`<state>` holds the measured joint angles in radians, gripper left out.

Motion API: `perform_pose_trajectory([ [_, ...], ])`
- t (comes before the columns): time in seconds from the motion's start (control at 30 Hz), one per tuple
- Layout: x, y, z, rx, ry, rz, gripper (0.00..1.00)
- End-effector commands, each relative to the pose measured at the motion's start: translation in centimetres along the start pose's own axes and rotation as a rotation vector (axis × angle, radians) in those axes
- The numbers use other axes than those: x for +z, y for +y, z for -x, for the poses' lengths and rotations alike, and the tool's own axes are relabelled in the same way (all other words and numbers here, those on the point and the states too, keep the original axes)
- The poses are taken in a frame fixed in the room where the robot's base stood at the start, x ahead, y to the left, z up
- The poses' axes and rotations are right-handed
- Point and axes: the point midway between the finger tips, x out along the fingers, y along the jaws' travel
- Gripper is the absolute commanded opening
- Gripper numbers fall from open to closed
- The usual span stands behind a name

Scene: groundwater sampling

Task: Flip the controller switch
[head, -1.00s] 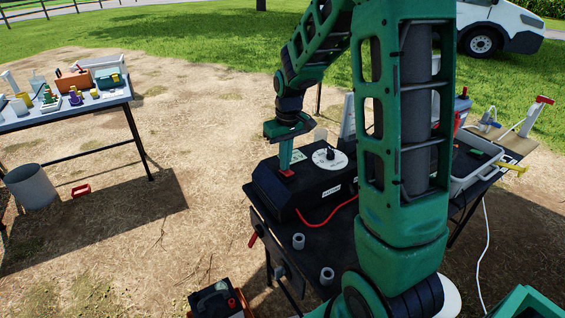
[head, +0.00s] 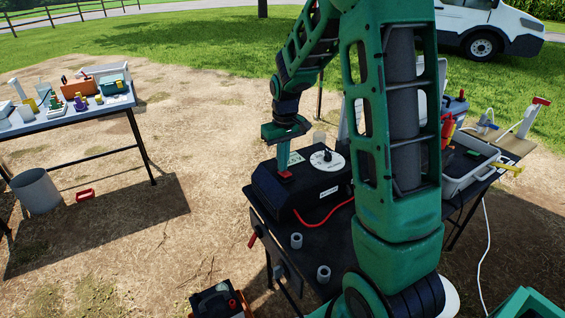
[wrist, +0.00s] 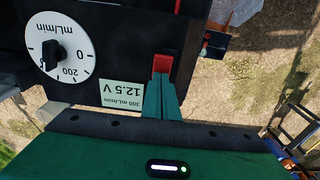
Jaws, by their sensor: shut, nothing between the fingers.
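The black controller box (head: 324,195) sits on the dark table. Its red switch (wrist: 162,63) is at the box's edge in the wrist view, and it also shows in the head view (head: 285,175). A white dial (wrist: 60,47) with a black knob and a 12.5 V display label (wrist: 121,95) are on the same face. My gripper (wrist: 160,80) is shut and empty, with its green fingertips at the red switch, apparently touching it. It points down onto the box in the head view (head: 284,166). The fingertips partly hide the switch, and I cannot tell its position.
A red cable (head: 325,216) runs from the box. Two grey cups (head: 296,240) stand at the table's front. A grey tray (head: 470,172) is at right. Another table (head: 65,119) with several items, a grey bin (head: 37,190) and open ground lie left.

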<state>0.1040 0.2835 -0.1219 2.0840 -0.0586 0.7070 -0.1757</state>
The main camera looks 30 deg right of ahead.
Motion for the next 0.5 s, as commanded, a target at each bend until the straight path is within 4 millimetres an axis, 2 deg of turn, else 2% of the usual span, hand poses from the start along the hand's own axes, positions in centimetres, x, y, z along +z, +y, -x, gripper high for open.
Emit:
perform_pose_trajectory([
  [0.03, 1.5, -0.3, -1.1, -0.007, -0.038, 0.003, 0.00],
  [0.23, 1.5, -0.2, 0.1, -0.006, -0.029, 0.003, 0.00],
  [0.37, 1.2, -0.3, 2.6, -0.003, -0.008, 0.005, 0.00],
  [0.5, 0.8, -0.4, 6.2, 0.000, 0.019, 0.006, 0.00],
])
